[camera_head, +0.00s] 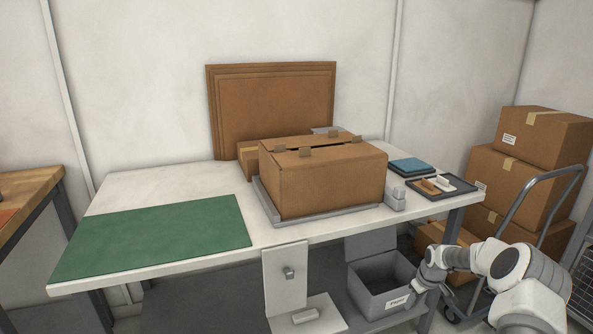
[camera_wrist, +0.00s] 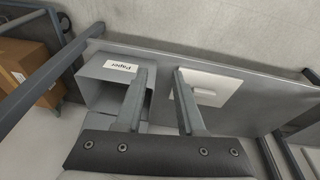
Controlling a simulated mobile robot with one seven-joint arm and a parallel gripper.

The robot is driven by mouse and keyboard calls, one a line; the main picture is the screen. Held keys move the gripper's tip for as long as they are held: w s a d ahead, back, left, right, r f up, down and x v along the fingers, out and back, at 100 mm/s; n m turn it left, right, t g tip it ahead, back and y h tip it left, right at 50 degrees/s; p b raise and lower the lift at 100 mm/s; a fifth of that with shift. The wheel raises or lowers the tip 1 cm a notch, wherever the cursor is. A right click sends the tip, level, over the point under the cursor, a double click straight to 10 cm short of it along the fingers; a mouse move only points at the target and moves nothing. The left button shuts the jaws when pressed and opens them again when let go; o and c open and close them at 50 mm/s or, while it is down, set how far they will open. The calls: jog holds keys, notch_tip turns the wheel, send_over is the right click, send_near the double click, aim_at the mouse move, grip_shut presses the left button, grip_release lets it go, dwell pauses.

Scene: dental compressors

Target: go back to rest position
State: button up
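My gripper (camera_wrist: 164,98) shows in the wrist view with its two fingers spread apart and nothing between them. It points down over the lower shelf, beside the grey bin with the "Paper" label (camera_wrist: 90,92). In the head view my arm comes in from the lower right, and its end is just right of the same grey bin (camera_head: 378,300), below the tabletop's front edge. The fingers cannot be made out there. A large cardboard box (camera_head: 330,185) stands on a grey base on the white table (camera_head: 150,184), with its top flaps nearly closed.
A green mat (camera_head: 155,238) covers the table's left end. A tray (camera_head: 462,185) with small items and blue books (camera_head: 412,166) lie at the right. A hand truck (camera_head: 540,190) and stacked boxes (camera_head: 500,180) stand beside my arm. A white plate (camera_wrist: 205,90) lies on the shelf.

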jog(key=s+a+r+h, duration=0.1)
jog(key=s+a+r, duration=0.3)
jog(key=r, duration=0.6)
jog(key=s+a+r, duration=0.4)
jog(key=a+r, duration=0.1)
jog(key=r, duration=0.5)
jog(key=s+a+r+h, duration=0.1)
jog(key=s+a+r, duration=0.25)
jog(key=r, duration=0.65)
jog(key=s+a+r+m+t, duration=0.1)
jog(key=s+a+r, duration=0.25)
jog(key=s, duration=0.35)
jog(key=s+a+r+m+t, duration=0.1)
jog(key=s+a+r+m, duration=0.15)
jog(key=s+r, duration=0.35)
jog(key=s+a+f+m+t+y, duration=0.1)
jog(key=s+a, duration=0.1)
jog(key=s, duration=0.6)
jog(key=s+a+f+y, duration=0.1)
jog(key=s+a, duration=0.1)
jog(key=s, duration=0.6)
notch_tip(320, 180, up, 24)
jog(key=p, duration=2.3)
jog(key=shift+w+p, duration=0.3)
jog(key=shift+w, duration=0.05)
jog(key=shift+d, duration=0.1)
jog(key=shift+c, duration=0.2)
